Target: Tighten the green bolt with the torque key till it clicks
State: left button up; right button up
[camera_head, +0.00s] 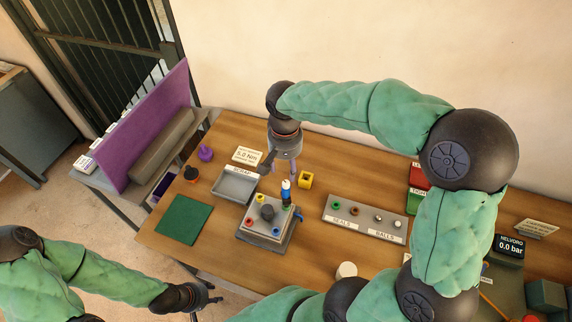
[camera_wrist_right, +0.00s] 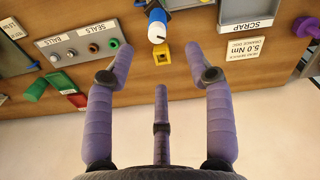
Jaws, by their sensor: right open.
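A blue and white upright tool (camera_head: 286,188), which looks like the torque key, stands at the back right corner of the grey block (camera_head: 277,245). It also shows in the wrist view (camera_wrist_right: 156,22). Red (camera_head: 248,223), blue (camera_head: 275,232) and yellow (camera_head: 262,199) bolts sit at other corners. I cannot make out the green bolt clearly; the tool covers that corner. My right gripper (camera_head: 284,172) is open and empty, behind the tool and apart from it; its spread fingers show in the wrist view (camera_wrist_right: 158,58). My left gripper (camera_head: 207,300) is open and empty, off the table's front left.
A yellow holder (camera_head: 305,180) stands right of the tool. The scrap tray (camera_head: 235,185) is left of the block, the seals and balls tray (camera_head: 365,222) right. A green mat (camera_head: 184,220) lies at the left.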

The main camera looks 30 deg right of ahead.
aim_at(286, 190)
jog(key=m+p, duration=0.1)
jog(key=m, duration=0.2)
jog(key=m+p, duration=0.2)
jog(key=m, duration=0.1)
jog(key=m+p, duration=0.2)
jog(key=m, duration=0.1)
jog(key=shift+s+f, duration=0.15)
jog(key=shift+f, duration=0.2)
jog(key=m, duration=0.1)
jog(key=m+p, duration=0.1)
jog(key=shift+s+f+m+p, duration=0.1)
jog(key=shift+f+m+p, duration=0.2)
notch_tip(286, 190, down, 11)
jog(key=shift+a+r, duration=0.1)
grip_shut()
